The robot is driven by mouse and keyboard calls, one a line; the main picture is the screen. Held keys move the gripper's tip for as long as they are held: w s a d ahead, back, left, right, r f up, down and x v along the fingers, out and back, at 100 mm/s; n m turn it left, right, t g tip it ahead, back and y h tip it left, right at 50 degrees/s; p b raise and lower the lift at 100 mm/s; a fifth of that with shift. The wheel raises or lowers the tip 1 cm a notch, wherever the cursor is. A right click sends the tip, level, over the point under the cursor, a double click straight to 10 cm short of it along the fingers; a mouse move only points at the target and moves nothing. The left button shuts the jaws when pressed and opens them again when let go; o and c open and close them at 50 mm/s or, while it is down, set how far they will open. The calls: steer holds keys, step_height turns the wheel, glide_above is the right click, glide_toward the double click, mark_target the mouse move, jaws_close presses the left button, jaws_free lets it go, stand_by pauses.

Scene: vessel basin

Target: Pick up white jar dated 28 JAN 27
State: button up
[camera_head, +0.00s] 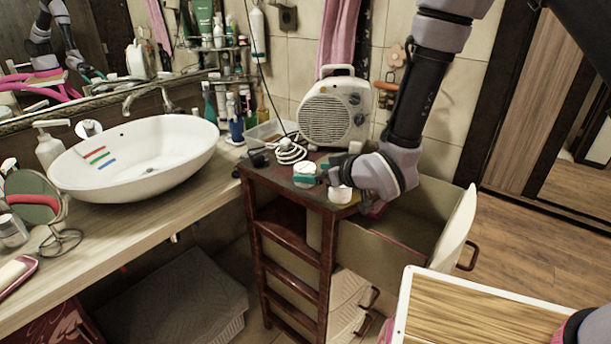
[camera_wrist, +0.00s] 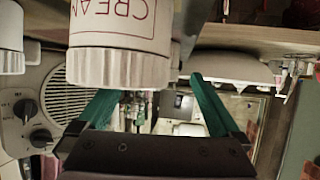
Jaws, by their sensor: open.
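Two white jars stand on the dark red wooden stand, one (camera_head: 305,168) by the teal fingers of my gripper (camera_head: 314,173) and one (camera_head: 340,194) nearer the front edge. In the wrist view, which is upside down, a white jar (camera_wrist: 118,68) with a ribbed lid and red "CREAM" lettering is close in front of my open gripper (camera_wrist: 153,87). It lies toward the left finger, not held. A second white jar (camera_wrist: 11,25) is cut off at the left edge. No date is readable, and I cannot tell which jar is the one dated 28 JAN 27.
A white fan heater (camera_head: 335,112) and a coiled white cable (camera_head: 290,150) sit behind the jars. The washbasin (camera_head: 140,155) is to the left on a wooden counter. An open drawer (camera_head: 385,245) juts out at the right, below my arm.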

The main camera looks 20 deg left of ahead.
mark_target(311, 170)
steer(key=x, duration=0.4)
steer(key=shift+w+a, duration=0.25)
steer(key=shift+a, duration=0.05)
steer(key=c, duration=1.4)
steer(key=shift+r, duration=0.15)
